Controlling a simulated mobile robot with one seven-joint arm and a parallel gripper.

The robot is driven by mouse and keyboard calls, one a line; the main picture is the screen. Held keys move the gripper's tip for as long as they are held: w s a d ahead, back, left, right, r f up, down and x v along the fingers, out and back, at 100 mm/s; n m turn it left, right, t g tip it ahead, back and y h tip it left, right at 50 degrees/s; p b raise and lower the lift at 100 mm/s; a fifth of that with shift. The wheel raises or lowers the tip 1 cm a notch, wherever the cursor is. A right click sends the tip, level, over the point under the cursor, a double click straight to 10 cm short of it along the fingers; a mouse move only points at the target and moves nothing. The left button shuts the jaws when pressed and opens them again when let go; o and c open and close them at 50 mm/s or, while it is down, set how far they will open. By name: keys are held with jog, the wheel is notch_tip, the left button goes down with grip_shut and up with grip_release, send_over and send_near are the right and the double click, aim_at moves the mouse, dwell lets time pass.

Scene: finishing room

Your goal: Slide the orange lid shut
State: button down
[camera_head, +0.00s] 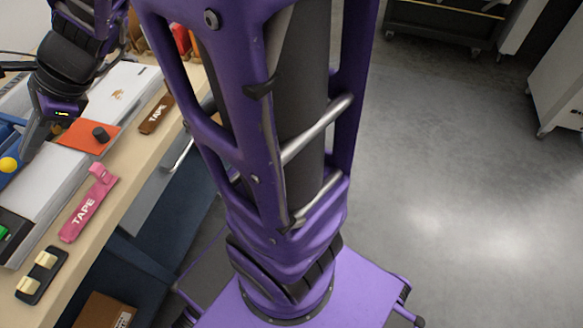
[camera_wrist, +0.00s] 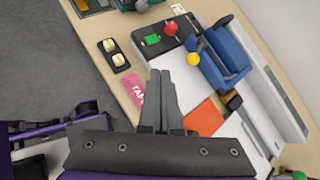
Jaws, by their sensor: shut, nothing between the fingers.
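In the wrist view, the closed fingers (camera_wrist: 163,76) reach over the white surface beside the lid. I cannot tell whether they touch anything. The knob is not clear in the wrist view.
A yellow ball (camera_head: 8,165) is by a blue fixture (camera_wrist: 225,52) left of the lid. A pink tape strap (camera_head: 88,203), a brown tape strap (camera_head: 156,115) and a black holder (camera_head: 42,274) lie along the bench's front. Open floor (camera_head: 450,190) is at right.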

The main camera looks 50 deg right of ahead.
aim_at(82, 126)
jog(key=w+d+f+m, duration=0.1)
jog(key=d+f+m, duration=0.1)
jog(key=d+f, duration=0.2)
jog(key=w+d+f+m+h, duration=0.1)
jog(key=w+d+f+m, duration=0.1)
jog(key=d+f, duration=0.2)
jog(key=w+d+f+m+h, duration=0.1)
jog(key=d+f, duration=0.3)
jog(key=d, duration=0.5)
jog(key=shift+w+f+m+t, duration=0.25)
jog(key=shift+f+m+t, duration=0.15)
jog(key=shift+m, duration=0.2)
jog(key=a, duration=0.1)
jog(key=a+r, duration=0.1)
jog(key=shift+a+r+b, duration=0.2)
jog(key=shift+a+b, duration=0.1)
jog(key=shift+a, duration=0.1)
jog(key=shift+w+a+f, duration=0.1)
jog(key=shift+w+f, duration=0.15)
jog(key=shift+w, duration=0.35)
jog(key=shift+w+a+r, duration=0.15)
jog(key=shift+w+a, duration=0.1)
jog(key=shift+a, duration=0.15)
jog(key=shift+w, duration=0.1)
